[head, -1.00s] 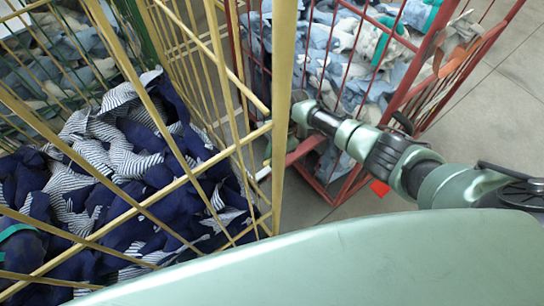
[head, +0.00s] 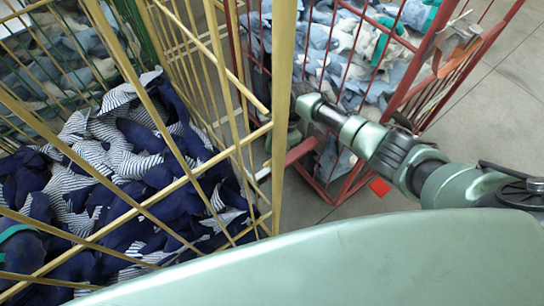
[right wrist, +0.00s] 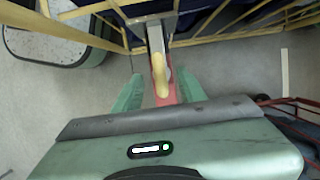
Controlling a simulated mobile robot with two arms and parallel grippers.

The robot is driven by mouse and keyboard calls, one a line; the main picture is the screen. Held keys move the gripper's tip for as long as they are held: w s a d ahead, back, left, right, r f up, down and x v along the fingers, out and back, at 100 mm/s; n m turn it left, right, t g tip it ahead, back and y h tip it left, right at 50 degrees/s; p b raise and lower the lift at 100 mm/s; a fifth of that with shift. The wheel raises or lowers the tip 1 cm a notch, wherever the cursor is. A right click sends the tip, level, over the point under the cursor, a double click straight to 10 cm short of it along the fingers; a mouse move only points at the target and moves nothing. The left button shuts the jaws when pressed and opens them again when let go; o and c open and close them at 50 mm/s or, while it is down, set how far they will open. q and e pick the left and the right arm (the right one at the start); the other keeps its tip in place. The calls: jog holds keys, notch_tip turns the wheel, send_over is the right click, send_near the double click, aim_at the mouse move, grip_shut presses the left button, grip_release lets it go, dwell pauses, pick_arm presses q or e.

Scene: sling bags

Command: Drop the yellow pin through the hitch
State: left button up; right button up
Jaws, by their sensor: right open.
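The yellow pin (right wrist: 159,76) shows in the right wrist view, at a grey metal bracket (right wrist: 156,38) on the yellow cage's lower edge. A red bar (right wrist: 172,92) runs beneath the pin, toward the bracket. I cannot tell how deep the pin sits in the hitch. My right gripper (right wrist: 160,72) is open, its two green fingers on either side of the pin and bar with visible gaps. In the head view the right hand is mostly hidden behind the yellow cage's corner post, and the pin cannot be made out. My left gripper is out of view.
The yellow cage (head: 282,90) with navy and striped bags stands at left. The red cage (head: 410,90) with blue and white bags stands behind my right arm. Open floor (head: 490,110) lies at right.

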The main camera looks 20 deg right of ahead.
jog(key=v, duration=0.4)
jog(key=shift+r, duration=0.25)
dwell(0.3)
